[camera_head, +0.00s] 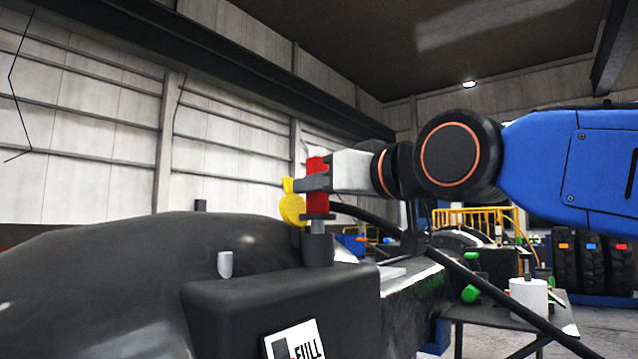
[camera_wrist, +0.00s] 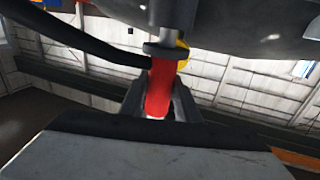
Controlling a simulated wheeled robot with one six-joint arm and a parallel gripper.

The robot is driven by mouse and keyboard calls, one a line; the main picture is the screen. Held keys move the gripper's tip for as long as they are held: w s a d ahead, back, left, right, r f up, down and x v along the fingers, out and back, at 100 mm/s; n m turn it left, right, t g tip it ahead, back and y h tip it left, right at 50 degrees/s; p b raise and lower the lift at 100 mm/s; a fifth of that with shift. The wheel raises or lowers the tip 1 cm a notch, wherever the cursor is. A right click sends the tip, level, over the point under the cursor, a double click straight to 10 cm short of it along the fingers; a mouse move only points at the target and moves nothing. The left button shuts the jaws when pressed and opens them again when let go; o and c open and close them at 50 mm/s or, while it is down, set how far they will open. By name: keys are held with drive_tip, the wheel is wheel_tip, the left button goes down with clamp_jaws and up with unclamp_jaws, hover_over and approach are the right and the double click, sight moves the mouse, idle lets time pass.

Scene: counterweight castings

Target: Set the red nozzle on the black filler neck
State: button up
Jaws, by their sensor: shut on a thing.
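My gripper (camera_head: 318,183) is shut on the red nozzle (camera_head: 317,203), which is upright with a grey collar at its lower end. In the wrist view the red nozzle (camera_wrist: 159,88) sits between the two fingers of my gripper (camera_wrist: 160,105). The black filler neck (camera_head: 318,249) stands on top of the dark casting, directly below the nozzle. The nozzle's grey lower end meets the top of the neck; how far it sits inside is hidden. A yellow cap (camera_head: 292,207) is just left of the nozzle.
The dark casting (camera_head: 230,305) with a "FULL" label (camera_head: 296,342) fills the lower left. A black hose (camera_head: 375,218) runs right from behind the nozzle. A table (camera_head: 500,308) with a white cylinder (camera_head: 528,297) stands at the right. A small grey peg (camera_head: 225,264) rises from the casting.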

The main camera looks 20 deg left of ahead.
drive_tip(key=shift+f, duration=0.9)
drive_tip(key=o, duration=0.9)
drive_tip(key=shift+o, duration=0.2)
drive_tip(key=shift+f, duration=0.1)
drive_tip(key=v, duration=1.7)
drive_tip(key=shift+s+d, duration=0.2)
drive_tip(key=shift+w, duration=0.1)
